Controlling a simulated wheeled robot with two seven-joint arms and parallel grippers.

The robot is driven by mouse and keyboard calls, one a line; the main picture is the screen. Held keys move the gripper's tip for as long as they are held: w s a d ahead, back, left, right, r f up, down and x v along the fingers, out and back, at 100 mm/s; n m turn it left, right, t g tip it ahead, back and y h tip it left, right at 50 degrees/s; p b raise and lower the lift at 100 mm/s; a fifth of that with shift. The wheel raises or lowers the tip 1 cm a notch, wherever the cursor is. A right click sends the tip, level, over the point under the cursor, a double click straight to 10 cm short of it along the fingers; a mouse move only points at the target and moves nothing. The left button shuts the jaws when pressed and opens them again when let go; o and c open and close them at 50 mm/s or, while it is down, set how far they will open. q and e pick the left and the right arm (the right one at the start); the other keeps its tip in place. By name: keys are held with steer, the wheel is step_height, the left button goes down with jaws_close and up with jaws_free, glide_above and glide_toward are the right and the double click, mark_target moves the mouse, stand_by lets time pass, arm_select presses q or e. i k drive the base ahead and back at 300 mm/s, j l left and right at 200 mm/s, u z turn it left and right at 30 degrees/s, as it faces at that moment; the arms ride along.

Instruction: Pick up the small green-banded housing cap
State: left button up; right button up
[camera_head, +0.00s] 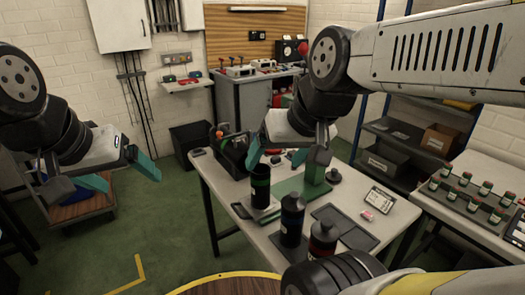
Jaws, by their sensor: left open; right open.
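A black cylinder with a green band (260,184) stands upright on a pale plate on the work table (228,188). I cannot tell for sure which small part is the green-banded housing cap; a small dark round part (333,176) lies right of the green fixture (316,168), and no green band can be made out on it. My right gripper (276,162) is open, teal fingers down, above the table's back part beside the green fixture, and hides part of what lies behind it. My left gripper (120,176) is open and empty, left of the table over the floor.
Cylinders with a blue band (292,218) and a red band (322,240) stand at the table's front. A dark tool tote (232,152) stands at the back left. A dark tray (345,225), a small display (380,198) and a pink item (367,215) lie to the right. A side table holds several small jars (465,178).

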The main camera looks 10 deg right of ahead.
mark_target(332, 176)
steer(key=z, duration=1.25)
